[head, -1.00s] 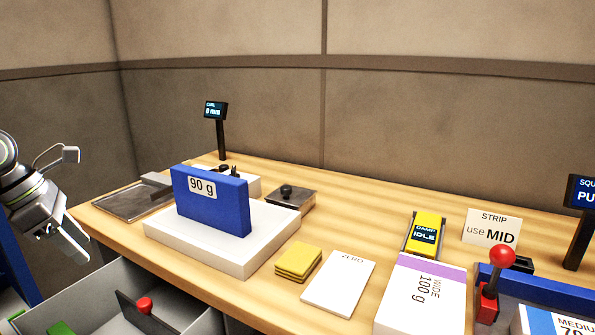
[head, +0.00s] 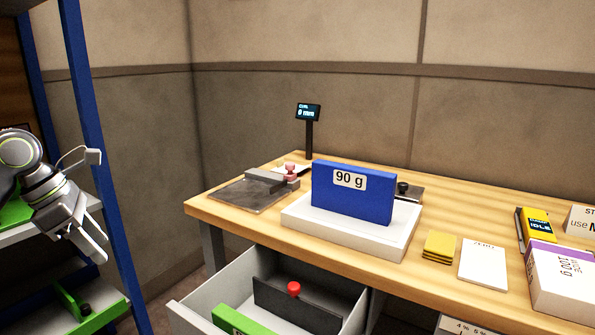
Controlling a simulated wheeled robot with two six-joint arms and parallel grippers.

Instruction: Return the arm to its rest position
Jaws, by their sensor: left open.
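My left gripper (head: 93,240) is at the left of the head view, in front of the blue-posted shelf. Its fingers point down and to the right, and they are apart with nothing between them. It is clear of the table (head: 205,207). My right gripper is not in view.
On the table, a blue 90 g block (head: 352,200) stands on a white slab (head: 330,233). A grey tray (head: 240,198), a display post (head: 309,135), yellow pads (head: 439,247) and a white card (head: 483,266) are nearby. An open drawer (head: 190,318) juts out below. A blue shelf post (head: 90,130) rises at left.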

